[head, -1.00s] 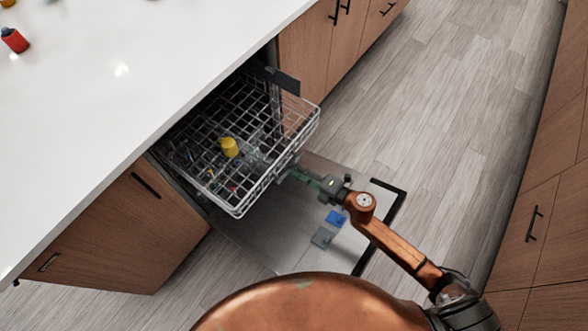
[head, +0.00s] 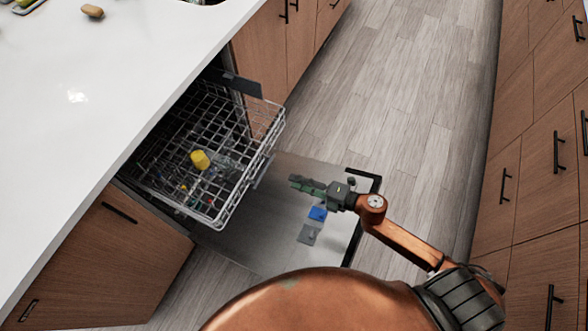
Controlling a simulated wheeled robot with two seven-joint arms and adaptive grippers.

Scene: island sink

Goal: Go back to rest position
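My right gripper (head: 300,184) is at the end of the arm coming in from the lower right. It hangs over the open dishwasher door (head: 262,225), to the right of the rack and apart from it. No object shows in it. Its fingers are small and seen from above, so I cannot tell whether they are open or shut. The pulled-out dishwasher rack (head: 240,195) holds a yellow cup (head: 200,160) and some small items. My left gripper is not in view.
A white island counter (head: 80,120) fills the left. A brown item (head: 92,11) lies near its back. Wooden cabinets (head: 540,170) line the right side. The grey wood floor (head: 410,100) between them is clear. The lowered door has a dark handle bar (head: 352,246).

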